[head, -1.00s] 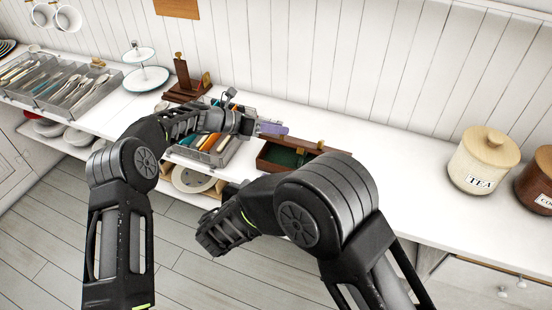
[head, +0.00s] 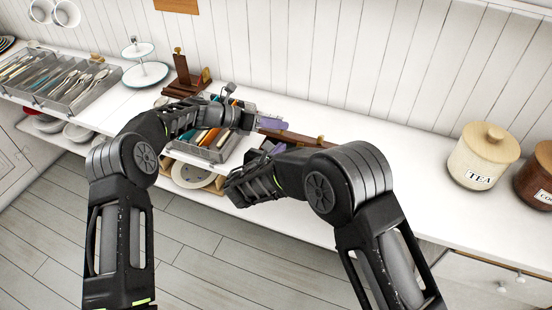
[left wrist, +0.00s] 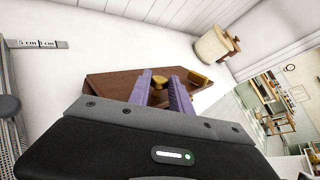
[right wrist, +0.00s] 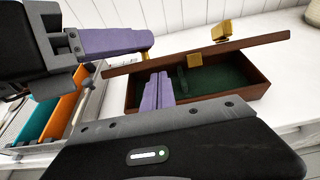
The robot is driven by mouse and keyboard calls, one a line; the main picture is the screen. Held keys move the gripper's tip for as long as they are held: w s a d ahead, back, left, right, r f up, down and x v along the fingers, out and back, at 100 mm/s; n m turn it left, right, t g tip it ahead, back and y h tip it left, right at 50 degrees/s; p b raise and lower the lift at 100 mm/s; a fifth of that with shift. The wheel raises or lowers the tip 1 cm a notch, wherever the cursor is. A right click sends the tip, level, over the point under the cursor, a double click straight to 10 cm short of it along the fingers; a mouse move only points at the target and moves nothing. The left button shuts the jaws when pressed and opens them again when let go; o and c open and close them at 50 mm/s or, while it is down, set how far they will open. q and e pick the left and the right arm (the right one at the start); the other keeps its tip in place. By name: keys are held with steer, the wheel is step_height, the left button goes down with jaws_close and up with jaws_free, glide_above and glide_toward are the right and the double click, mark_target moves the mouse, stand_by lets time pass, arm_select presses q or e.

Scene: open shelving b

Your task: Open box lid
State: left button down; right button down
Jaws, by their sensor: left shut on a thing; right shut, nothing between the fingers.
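The dark wooden box (right wrist: 205,102) has a green-lined inside, seen in the right wrist view. Its brown lid (right wrist: 200,57) is raised at a tilt, with an open gap below; the lid also shows in the head view (head: 298,138) and left wrist view (left wrist: 118,84). A gold fitting (left wrist: 158,82) on the lid sits between the purple fingers of my left gripper (left wrist: 161,92), which is shut on it. My right gripper (right wrist: 158,90) is shut and empty, its fingertips at the box's open front, under the raised lid. My right arm hides much of the box in the head view.
A cutlery tray (head: 212,148) stands left of the box. A wooden stand (head: 186,80) and a tiered plate stand (head: 146,74) are behind it. A tea canister (head: 484,155) is at the right. The counter between box and canister is clear.

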arm_select(q)
steer(key=shift+w+r, duration=0.1)
arm_select(e)
steer(key=shift+r, duration=0.15)
arm_select(q)
steer(key=shift+f, duration=0.2)
arm_select(e)
steer(key=shift+w+d+r, duration=0.25)
steer(key=shift+w+r, duration=0.4)
steer(key=shift+r, duration=0.3)
arm_select(q)
steer(key=c, duration=1.2)
jaws_free()
arm_select(e)
steer(key=shift+s+a, duration=0.1)
arm_select(q)
steer(key=shift+a, duration=0.1)
steer(key=shift+s+a, duration=0.15)
steer(key=shift+s, duration=0.05)
arm_select(e)
steer(key=shift+f, duration=0.1)
arm_select(q)
steer(key=v, duration=1.1)
steer(key=shift+r, duration=0.4)
arm_select(e)
steer(key=shift+f, duration=0.1)
